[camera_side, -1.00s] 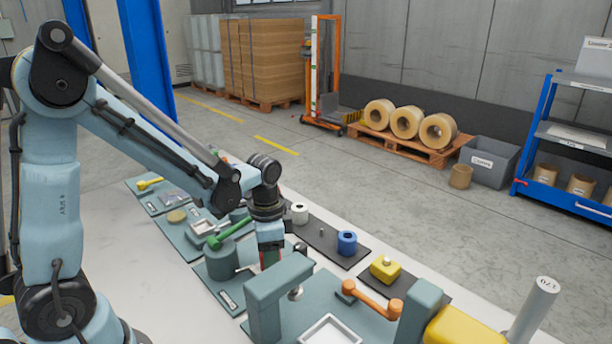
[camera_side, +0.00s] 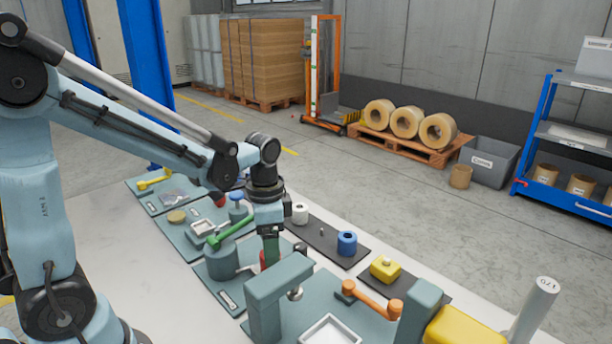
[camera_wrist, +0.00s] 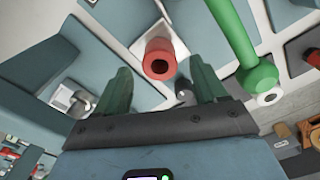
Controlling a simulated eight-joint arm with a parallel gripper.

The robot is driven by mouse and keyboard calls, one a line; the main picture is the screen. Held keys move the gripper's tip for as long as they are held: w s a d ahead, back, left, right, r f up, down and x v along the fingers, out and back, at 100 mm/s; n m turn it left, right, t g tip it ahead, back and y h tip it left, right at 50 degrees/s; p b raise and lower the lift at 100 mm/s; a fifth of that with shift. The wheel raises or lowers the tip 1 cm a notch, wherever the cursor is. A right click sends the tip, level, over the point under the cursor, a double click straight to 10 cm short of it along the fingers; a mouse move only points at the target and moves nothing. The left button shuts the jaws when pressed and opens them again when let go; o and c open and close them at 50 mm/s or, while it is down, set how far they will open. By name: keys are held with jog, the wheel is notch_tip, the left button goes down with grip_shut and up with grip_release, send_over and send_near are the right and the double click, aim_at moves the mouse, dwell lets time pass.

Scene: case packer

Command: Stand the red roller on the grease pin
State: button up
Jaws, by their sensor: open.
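The red roller (camera_wrist: 160,57) shows its round end and dark bore in the wrist view, just beyond and between my fingertips. In the side view only a sliver of the red roller (camera_side: 263,259) shows, low behind my fingers. My gripper (camera_side: 270,258) is open and above the teal fixture area; in the wrist view its two green fingers (camera_wrist: 161,80) are spread apart with nothing clearly held between them. A small upright pin (camera_side: 321,232), which looks like the grease pin, stands bare on the dark mat between the white roller and the blue roller.
The white roller (camera_side: 300,213) and blue roller (camera_side: 347,243) stand on the dark mat (camera_side: 330,251). A green-handled fixture (camera_side: 222,262) is left of my gripper. A teal block frame (camera_side: 263,310) stands close in front. A yellow block (camera_side: 386,269) and an orange lever (camera_side: 372,299) lie to the right.

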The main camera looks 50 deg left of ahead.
notch_tip(320, 180, up, 8)
jog(key=shift+s+d+f+n+t, duration=0.1)
jog(key=shift+s+d+n+t, duration=0.3)
jog(key=shift+s+n+t, duration=0.55)
jog(key=shift+s+d+f+n+t, duration=0.1)
jog(key=shift+s+d+n+t, duration=0.45)
jog(key=shift+n+t, duration=0.7)
jog(key=shift+s+d+f+n+t, duration=0.1)
jog(key=shift+s+d+n+t, duration=0.2)
jog(key=shift+s+n+t, duration=0.8)
jog(key=shift+w+m+t, duration=0.3)
jog(key=shift+w, duration=0.05)
jog(key=shift+c, duration=0.4)
